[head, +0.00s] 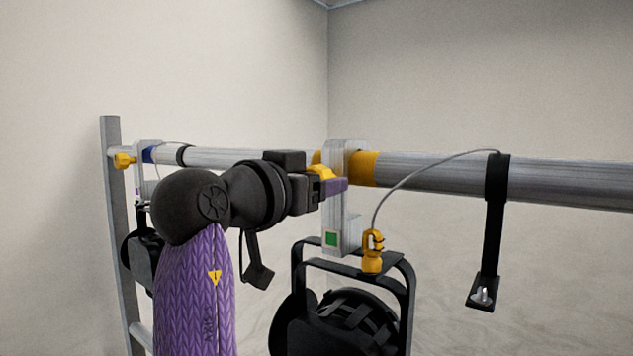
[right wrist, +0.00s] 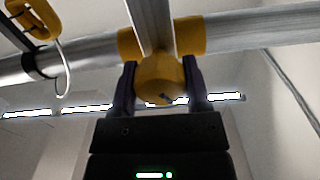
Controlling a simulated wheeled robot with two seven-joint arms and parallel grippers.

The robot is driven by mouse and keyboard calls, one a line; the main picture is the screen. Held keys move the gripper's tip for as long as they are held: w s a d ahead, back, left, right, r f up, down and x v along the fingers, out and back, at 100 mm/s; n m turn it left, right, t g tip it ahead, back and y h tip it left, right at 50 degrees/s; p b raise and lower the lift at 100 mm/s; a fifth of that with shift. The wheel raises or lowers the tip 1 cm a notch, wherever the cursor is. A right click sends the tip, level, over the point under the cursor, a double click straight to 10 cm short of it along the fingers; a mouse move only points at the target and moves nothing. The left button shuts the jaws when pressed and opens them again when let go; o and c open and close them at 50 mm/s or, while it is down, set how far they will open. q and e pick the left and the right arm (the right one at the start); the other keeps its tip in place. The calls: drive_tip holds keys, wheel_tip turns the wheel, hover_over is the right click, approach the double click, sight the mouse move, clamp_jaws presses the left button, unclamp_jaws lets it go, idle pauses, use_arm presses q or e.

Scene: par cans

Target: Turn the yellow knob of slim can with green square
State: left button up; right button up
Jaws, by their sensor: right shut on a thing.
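The slim can (head: 345,318) is black and hangs from a grey clamp (head: 338,215) hooked over the metal pipe. A green square (head: 331,238) marks the clamp's lower part. The clamp's yellow knob (head: 321,171) sits high on its side, partly hidden by my right gripper (head: 333,186). In the right wrist view, the yellow knob (right wrist: 158,76) lies between the two purple fingers of my right gripper (right wrist: 158,88), which is shut on it. The knob's far side is hidden. My left gripper is in neither view.
The pipe (head: 560,183) runs across the view, with yellow tape (head: 362,168) beside the clamp. A safety cable (head: 410,172) with a yellow clip (head: 372,252) loops near the can. A black strap (head: 492,230) hangs at right. Another can (head: 142,258) hangs at left, with its own yellow knob (head: 124,160).

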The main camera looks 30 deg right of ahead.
drive_tip(key=c, duration=0.4)
drive_tip(key=shift+o, duration=0.2)
drive_tip(key=shift+f+m+b, duration=0.1)
drive_tip(key=shift+m+b, duration=0.25)
drive_tip(key=shift+m, duration=1.25)
drive_tip(key=o, duration=1.3)
drive_tip(key=shift+a, duration=0.1)
